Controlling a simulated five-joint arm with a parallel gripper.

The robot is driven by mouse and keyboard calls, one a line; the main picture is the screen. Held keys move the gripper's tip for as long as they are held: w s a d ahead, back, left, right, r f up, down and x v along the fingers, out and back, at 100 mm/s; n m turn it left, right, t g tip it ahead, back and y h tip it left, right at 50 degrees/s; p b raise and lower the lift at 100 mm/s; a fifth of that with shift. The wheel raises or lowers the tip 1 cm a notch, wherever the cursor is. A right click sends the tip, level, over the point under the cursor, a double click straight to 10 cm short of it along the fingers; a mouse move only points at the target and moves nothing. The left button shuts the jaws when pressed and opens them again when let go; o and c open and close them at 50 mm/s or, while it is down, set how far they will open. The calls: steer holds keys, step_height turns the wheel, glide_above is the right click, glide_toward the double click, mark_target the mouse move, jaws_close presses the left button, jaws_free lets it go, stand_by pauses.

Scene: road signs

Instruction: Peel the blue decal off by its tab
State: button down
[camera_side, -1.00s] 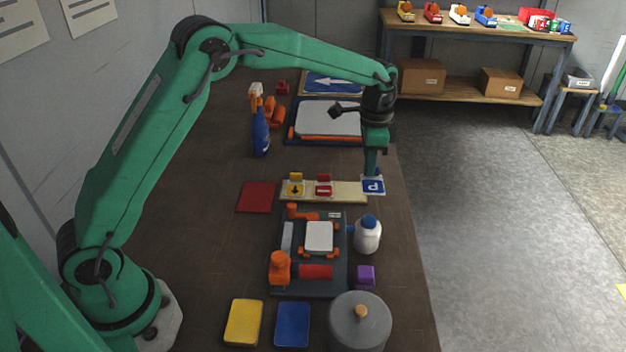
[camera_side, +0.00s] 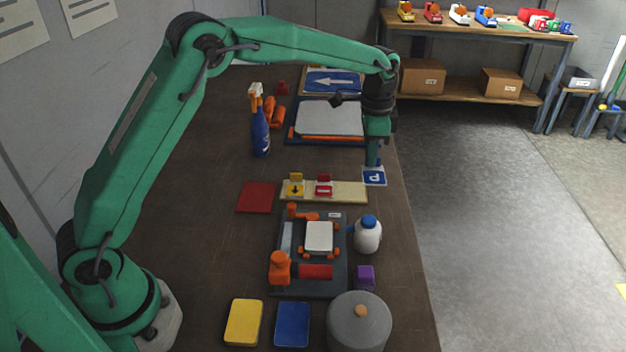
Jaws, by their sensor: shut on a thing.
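The blue decal (camera_side: 374,177) is a small square with a white P and a pale border. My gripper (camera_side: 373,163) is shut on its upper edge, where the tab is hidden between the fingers. The decal hangs just beyond the right end of the cream backing strip (camera_side: 346,191) and looks clear of it. On the strip sit a yellow decal (camera_side: 296,189) with a black arrow and a red decal (camera_side: 324,189) with a white bar, each with a tab standing up at its far edge.
A red pad (camera_side: 257,197) lies left of the strip. Nearer are an orange-and-grey fixture (camera_side: 309,277), a white bottle (camera_side: 367,235) and a grey lidded pot (camera_side: 359,325). Behind stand a blue spray bottle (camera_side: 260,132) and a white panel (camera_side: 329,118). The table's right edge is close.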

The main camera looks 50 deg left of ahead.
steer(key=shift+r, duration=0.5)
